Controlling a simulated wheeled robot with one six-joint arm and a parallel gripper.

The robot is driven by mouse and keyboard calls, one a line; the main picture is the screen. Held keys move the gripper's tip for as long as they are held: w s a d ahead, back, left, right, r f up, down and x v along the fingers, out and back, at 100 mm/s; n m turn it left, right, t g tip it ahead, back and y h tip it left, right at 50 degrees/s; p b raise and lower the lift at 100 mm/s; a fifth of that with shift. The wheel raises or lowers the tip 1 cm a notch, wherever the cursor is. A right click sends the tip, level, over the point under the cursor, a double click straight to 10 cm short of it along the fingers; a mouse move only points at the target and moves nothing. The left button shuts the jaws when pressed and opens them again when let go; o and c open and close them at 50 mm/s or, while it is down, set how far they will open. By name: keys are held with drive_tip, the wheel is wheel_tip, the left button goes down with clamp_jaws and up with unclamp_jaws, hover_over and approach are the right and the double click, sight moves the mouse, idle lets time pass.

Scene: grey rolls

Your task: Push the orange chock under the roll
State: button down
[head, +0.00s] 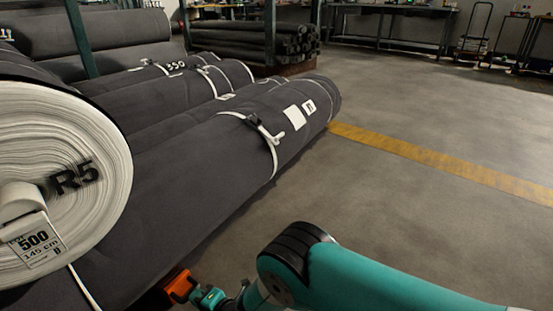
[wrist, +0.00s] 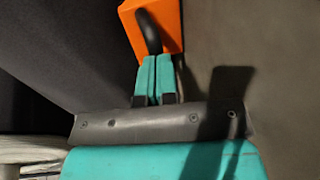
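The orange chock (head: 180,285) is at the bottom of the head view, low beside the near grey roll (head: 190,170). It also shows at the top of the wrist view (wrist: 172,22), with a dark curved handle (wrist: 148,32) on it. My gripper (head: 207,297) is just right of the chock in the head view. In the wrist view its two teal fingers (wrist: 157,62) lie side by side, shut, with their tips at the handle's lower end. I cannot tell whether the tips touch the chock. The chock's lower part and its contact with the roll are hidden.
More grey rolls lie behind. The concrete floor (head: 400,210) to the right is clear, crossed by a yellow line (head: 430,158). Benches stand far back.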

drive_tip(key=shift+w+a, duration=0.1)
drive_tip(key=shift+a, duration=0.05)
drive_tip(key=shift+p+v, duration=0.9)
drive_tip(key=shift+p, duration=0.1)
drive_tip(key=shift+s+d+f+p, duration=0.1)
drive_tip(key=shift+s+d+p, duration=0.4)
drive_tip(key=shift+d+p, duration=0.35)
drive_tip(key=shift+s+d+f, duration=0.15)
